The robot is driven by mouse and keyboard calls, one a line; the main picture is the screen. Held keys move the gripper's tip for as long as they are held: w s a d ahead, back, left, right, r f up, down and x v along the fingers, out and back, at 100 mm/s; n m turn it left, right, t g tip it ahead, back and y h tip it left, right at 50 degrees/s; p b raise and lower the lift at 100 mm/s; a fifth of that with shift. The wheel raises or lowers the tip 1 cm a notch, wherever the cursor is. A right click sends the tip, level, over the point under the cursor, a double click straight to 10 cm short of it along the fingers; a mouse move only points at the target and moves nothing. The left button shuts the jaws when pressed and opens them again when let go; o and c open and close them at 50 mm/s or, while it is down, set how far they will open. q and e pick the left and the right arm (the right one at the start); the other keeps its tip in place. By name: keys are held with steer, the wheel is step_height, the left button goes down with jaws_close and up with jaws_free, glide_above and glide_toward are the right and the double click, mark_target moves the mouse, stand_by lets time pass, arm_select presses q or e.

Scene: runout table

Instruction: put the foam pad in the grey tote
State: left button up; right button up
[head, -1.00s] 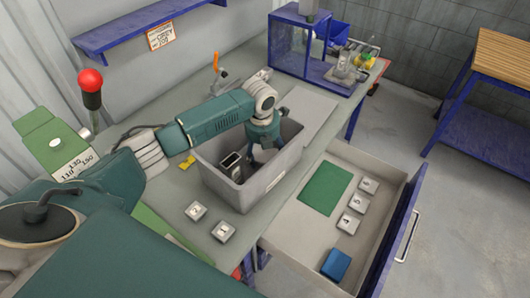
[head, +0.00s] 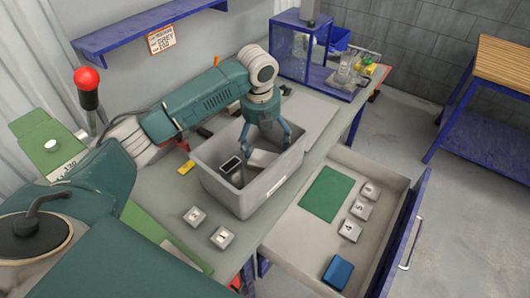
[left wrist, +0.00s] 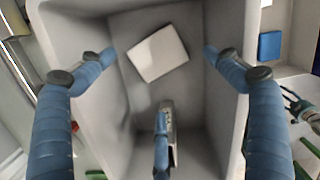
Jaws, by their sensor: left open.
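A pale flat block, which looks like the foam pad (head: 262,159), lies inside the grey tote (head: 236,203). In the left wrist view the pad (left wrist: 157,52) rests at a slant near the top end of the tote floor. My left gripper (head: 266,143) is above the pad at the tote's mouth, fingers apart and empty. In the left wrist view its fingertips (left wrist: 159,54) show on either side of the pad, with no visible contact. A dark-framed metal part (head: 231,168) stands in the same tote (left wrist: 163,140). My right gripper is not in view.
Two numbered blocks (head: 209,227) sit on the bench before the tote. An open drawer (head: 285,232) on the right holds a green sheet (head: 326,193), several numbered blocks and a blue block (head: 337,272). A blue-framed enclosure (head: 300,48) stands at the back.

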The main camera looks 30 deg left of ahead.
arm_select(q)
steer(key=shift+s+r, duration=0.15)
steer(key=shift+r, duration=1.15)
